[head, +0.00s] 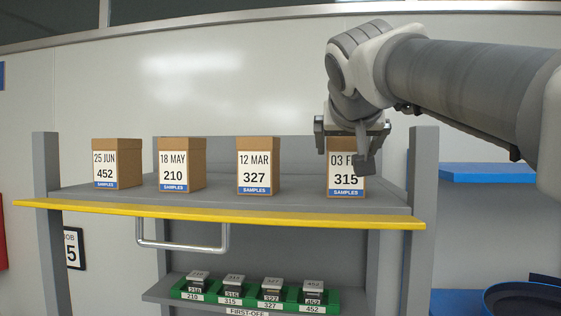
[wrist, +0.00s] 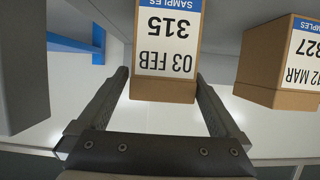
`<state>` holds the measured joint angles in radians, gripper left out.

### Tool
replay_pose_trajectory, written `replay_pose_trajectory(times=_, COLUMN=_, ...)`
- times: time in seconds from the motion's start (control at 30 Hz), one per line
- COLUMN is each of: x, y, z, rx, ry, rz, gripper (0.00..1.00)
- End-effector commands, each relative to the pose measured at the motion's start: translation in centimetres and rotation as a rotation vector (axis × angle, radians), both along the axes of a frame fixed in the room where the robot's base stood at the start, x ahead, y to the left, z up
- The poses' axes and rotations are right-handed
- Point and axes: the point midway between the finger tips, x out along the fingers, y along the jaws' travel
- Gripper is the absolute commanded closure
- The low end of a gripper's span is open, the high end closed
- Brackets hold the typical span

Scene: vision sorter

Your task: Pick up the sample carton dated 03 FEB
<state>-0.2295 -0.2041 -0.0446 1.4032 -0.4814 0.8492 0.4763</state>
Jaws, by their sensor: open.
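The carton dated 03 FEB (head: 346,183), brown with a white label reading 315 and a blue SAMPLES band, stands at the right end of the grey shelf (head: 215,200). In the head view my gripper (head: 352,150) is in front of its upper part and hides some of the date. In the wrist view the carton (wrist: 167,48) appears upside down. My gripper (wrist: 155,85) is open there, with one finger on each side of the carton's top end. I cannot tell whether the fingers touch it. Nothing is held.
Cartons dated 12 MAR (head: 258,168), 18 MAY (head: 182,165) and 25 JUN (head: 117,165) stand to the left, with gaps between. A grey post (head: 420,180) rises right of the carton. A yellow edge (head: 220,213) runs along the shelf front. Green trays (head: 333,303) sit below.

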Motion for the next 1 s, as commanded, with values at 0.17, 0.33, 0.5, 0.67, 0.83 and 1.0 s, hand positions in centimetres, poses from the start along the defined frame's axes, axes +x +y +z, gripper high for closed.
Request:
replay_pose_trajectory(times=0.17, x=1.0, y=-0.2, z=-0.4, rx=0.0, ry=0.002, rz=-0.001, gripper=0.0)
replay_pose_trajectory(times=0.33, x=3.3, y=-0.4, z=-1.3, rx=-0.002, ry=0.004, rz=-0.001, gripper=0.0)
replay_pose_trajectory(times=0.5, x=5.1, y=-0.7, z=-2.1, rx=0.0, ry=0.001, rz=-0.001, gripper=0.0)
replay_pose_trajectory(times=0.67, x=5.4, y=-0.8, z=-2.3, rx=0.001, ry=-0.001, rz=0.0, gripper=0.0)
replay_pose_trajectory(times=0.83, x=5.3, y=-0.8, z=-2.3, rx=0.0, ry=-0.001, rz=0.0, gripper=0.09)
replay_pose_trajectory(times=1.0, x=5.3, y=-0.8, z=-2.3, rx=0.0, ry=-0.001, rz=0.0, gripper=0.4)
